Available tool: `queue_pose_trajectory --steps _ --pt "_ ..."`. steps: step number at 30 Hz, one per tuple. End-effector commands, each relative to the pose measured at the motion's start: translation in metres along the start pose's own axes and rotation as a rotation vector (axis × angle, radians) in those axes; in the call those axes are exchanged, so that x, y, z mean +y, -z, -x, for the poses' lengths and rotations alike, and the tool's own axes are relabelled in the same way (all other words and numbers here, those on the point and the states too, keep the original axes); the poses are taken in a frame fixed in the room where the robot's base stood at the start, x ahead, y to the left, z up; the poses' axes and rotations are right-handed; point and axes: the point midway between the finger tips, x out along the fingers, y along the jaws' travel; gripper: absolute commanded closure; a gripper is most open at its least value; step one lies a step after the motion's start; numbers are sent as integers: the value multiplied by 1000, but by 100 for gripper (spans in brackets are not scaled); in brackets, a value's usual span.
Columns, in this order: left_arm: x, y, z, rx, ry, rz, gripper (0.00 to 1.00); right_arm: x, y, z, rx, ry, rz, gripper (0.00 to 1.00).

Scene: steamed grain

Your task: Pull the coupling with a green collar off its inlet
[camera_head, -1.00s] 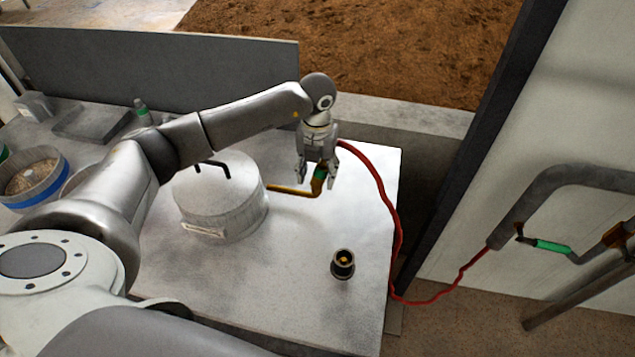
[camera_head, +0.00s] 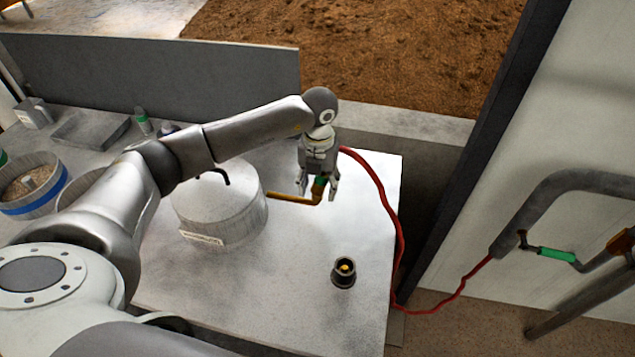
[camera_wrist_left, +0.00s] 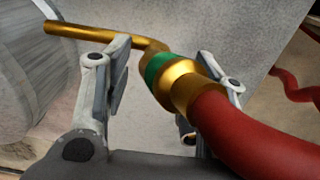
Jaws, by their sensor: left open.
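The coupling (camera_wrist_left: 178,84) is brass with a green collar (camera_wrist_left: 160,68). It sits at the end of a brass inlet pipe (camera_wrist_left: 95,34) that comes out of a round, pale lidded vessel (camera_head: 222,215). A red hose (camera_wrist_left: 250,135) runs from the coupling's other end. In the head view the green collar (camera_head: 320,182) shows between the fingers of my left gripper (camera_head: 318,189). The left gripper is open, with one finger on each side of the coupling. In the wrist view the left finger stands clear of it; the right finger is partly hidden behind the coupling and hose. My right gripper is out of view.
A dark round socket (camera_head: 343,272) with a yellow centre stands on the pale table (camera_head: 290,310). The red hose (camera_head: 390,210) drops over the table's right edge to a wall pipe (camera_head: 560,190) with a green-handled part (camera_head: 556,254). A blue-banded grain bowl (camera_head: 45,202) stands left.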

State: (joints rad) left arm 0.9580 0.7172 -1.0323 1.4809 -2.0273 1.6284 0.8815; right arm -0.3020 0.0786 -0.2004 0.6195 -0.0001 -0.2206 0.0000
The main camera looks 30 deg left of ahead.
Motion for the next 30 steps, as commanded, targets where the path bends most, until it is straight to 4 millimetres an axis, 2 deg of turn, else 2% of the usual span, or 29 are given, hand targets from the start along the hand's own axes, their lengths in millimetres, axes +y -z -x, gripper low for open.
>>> queue_pose_trajectory --steps 5,28,30 --pt "-6 0 0 -1 2 -1 48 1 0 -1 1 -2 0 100" --pt "-6 -1 1 -3 3 -1 48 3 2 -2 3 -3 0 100" --pt "-6 -1 1 -3 3 -1 57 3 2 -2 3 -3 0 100"
